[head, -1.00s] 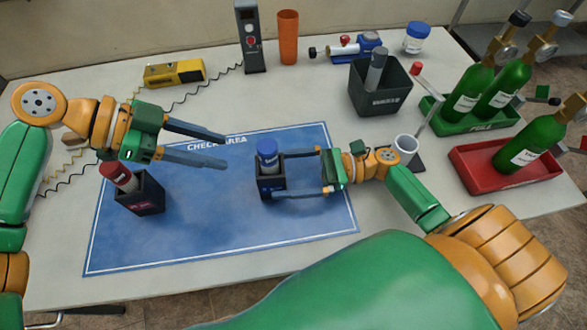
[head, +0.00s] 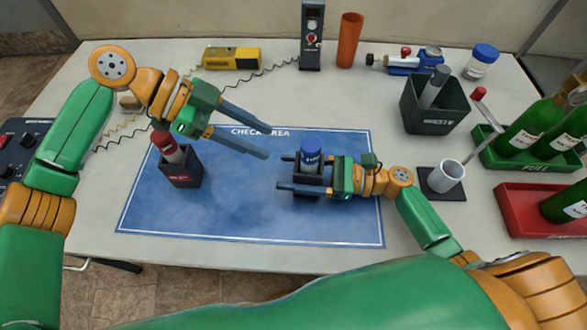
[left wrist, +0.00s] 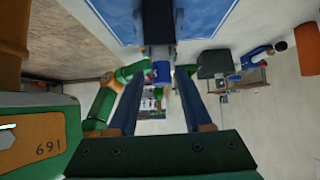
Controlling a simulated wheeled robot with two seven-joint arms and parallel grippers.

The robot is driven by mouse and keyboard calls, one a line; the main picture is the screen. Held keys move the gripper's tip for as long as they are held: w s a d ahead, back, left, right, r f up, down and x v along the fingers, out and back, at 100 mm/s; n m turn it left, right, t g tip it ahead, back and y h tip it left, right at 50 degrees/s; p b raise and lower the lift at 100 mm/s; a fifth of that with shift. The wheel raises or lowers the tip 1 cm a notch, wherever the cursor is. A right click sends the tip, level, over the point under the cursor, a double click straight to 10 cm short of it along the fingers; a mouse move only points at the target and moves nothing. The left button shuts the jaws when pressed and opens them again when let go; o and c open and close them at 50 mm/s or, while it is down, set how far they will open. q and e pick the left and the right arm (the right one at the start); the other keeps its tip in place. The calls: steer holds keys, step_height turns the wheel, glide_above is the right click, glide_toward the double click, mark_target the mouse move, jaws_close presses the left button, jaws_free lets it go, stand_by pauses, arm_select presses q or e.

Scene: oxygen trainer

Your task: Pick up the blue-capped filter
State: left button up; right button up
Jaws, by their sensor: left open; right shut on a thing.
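The blue-capped filter (head: 311,156) stands upright in a small black holder (head: 308,194) on the right part of the blue check-area mat (head: 235,215). My right gripper (head: 290,172) is shut on this holder from the right. My left gripper (head: 267,142) is open and empty, up and to the left of the blue cap, with its fingers pointing toward it. In the left wrist view the blue cap (left wrist: 161,72) appears between the two finger lines, apart from them. The filter's lower body is hidden in the holder.
A red-capped filter (head: 167,147) stands in another black holder (head: 181,172) at the mat's left. A dark bin (head: 432,122), a white cup (head: 445,176), a green tray (head: 520,158) and a red tray (head: 530,215) stand right. The mat's middle is clear.

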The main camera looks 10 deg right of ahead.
stand_by(0.3)
arm_select(q)
steer(key=o, duration=0.4)
steer(key=shift+s+d+r, duration=0.15)
steer(key=shift+d, duration=0.05)
steer(key=shift+c, duration=0.2)
steer(key=shift+o, duration=0.5)
steer(key=s+d+r+m+y, duration=0.3)
steer(key=s+d+m, duration=0.1)
steer(key=m, duration=0.2)
steer(key=shift+d+t+y, duration=0.2)
steer(key=shift+t+y, duration=0.1)
steer(key=shift+y, duration=0.1)
steer(key=m+t+y, duration=0.6)
steer(key=m+t, duration=0.2)
steer(key=m, duration=0.1)
glide_toward(313, 149)
steer(key=shift+m, duration=0.4)
steer(key=x, duration=1.2)
steer(key=shift+f, duration=0.1)
jaws_close()
